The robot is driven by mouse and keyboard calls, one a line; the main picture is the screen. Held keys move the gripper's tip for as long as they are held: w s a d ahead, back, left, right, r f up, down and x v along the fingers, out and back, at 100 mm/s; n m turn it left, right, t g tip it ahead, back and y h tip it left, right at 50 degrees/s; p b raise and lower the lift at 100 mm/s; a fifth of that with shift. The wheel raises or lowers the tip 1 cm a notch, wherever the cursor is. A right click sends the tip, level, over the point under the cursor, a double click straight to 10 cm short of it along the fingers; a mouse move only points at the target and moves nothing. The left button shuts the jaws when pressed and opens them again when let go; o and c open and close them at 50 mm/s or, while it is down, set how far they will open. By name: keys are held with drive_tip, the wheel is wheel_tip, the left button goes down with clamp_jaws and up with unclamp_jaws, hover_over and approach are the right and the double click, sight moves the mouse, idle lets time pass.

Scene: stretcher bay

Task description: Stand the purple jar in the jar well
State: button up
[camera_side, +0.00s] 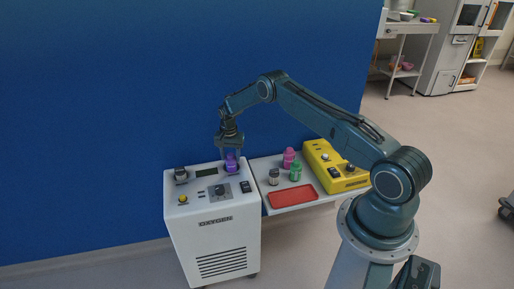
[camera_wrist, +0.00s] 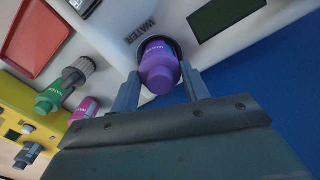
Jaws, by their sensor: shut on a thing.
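The purple jar (camera_side: 231,165) is upright on the top of the white oxygen machine (camera_side: 211,225), at its back. My gripper (camera_side: 231,156) points down over it and is shut on it. In the wrist view the purple jar (camera_wrist: 158,68) is between the two fingers of my gripper (camera_wrist: 160,88). The dark ring of the jar well (camera_wrist: 174,45), beside the word WATER, shows around the jar's far end. The jar is lined up with the well; how deep its base sits is hidden.
A shelf right of the machine holds a pink jar (camera_side: 289,158), a green jar (camera_side: 296,171), a grey-capped jar (camera_side: 273,177) and a red tray (camera_side: 292,198). A yellow device (camera_side: 332,165) stands beyond them. Knobs, a switch and a display (camera_wrist: 226,15) are near the well. A blue wall (camera_side: 110,120) is behind.

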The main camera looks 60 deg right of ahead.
drive_tip(key=shift+f, duration=0.1)
drive_tip(key=o, duration=1.1)
drive_tip(key=shift+c, duration=0.2)
wheel_tip(320, 180, up, 11)
idle(0.8)
idle(0.5)
